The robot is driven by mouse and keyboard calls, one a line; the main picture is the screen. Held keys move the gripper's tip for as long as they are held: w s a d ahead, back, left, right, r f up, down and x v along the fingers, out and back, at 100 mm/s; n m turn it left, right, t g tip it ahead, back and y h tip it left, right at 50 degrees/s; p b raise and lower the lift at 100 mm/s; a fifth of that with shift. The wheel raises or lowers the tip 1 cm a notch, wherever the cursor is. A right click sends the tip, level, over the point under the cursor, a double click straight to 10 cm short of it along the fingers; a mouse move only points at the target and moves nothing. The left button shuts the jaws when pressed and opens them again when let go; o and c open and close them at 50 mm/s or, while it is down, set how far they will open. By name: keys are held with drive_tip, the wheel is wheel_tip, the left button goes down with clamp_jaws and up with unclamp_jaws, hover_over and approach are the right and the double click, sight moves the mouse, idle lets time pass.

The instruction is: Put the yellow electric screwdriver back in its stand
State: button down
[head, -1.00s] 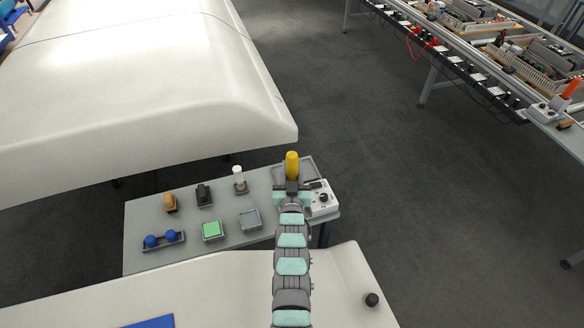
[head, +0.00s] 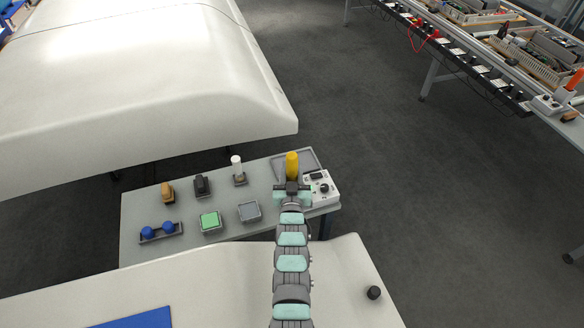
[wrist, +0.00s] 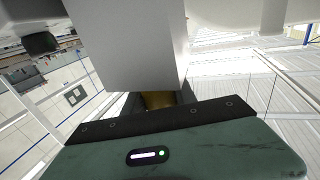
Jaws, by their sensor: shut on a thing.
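The yellow screwdriver (head: 292,164) stands roughly upright at the end of my arm in the head view. My gripper (head: 292,187) is shut on its lower part. In the wrist view, a yellow-brown patch of the screwdriver (wrist: 158,101) shows between the dark jaws, mostly hidden by a pale grey block in front. Just right of my gripper is a white box with a black dial (head: 322,188), perhaps the stand's unit; my gripper and arm cover its left side. I cannot tell whether the screwdriver's lower end touches anything.
A grey tray (head: 309,158) lies behind the screwdriver on the small grey table (head: 190,248). To the left are a white-capped holder (head: 238,170), a black block (head: 202,186), a tan block (head: 167,192), a green block (head: 210,221), an empty grey holder (head: 249,211) and blue balls (head: 147,232).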

drive_tip(key=shift+f, duration=0.2)
drive_tip(key=c, duration=0.9)
unclamp_jaws()
drive_tip(key=s+p, duration=0.3)
drive_tip(key=s, duration=0.7)
drive_tip(key=shift+s+f, duration=0.15)
drive_tip(key=shift+s, duration=0.25)
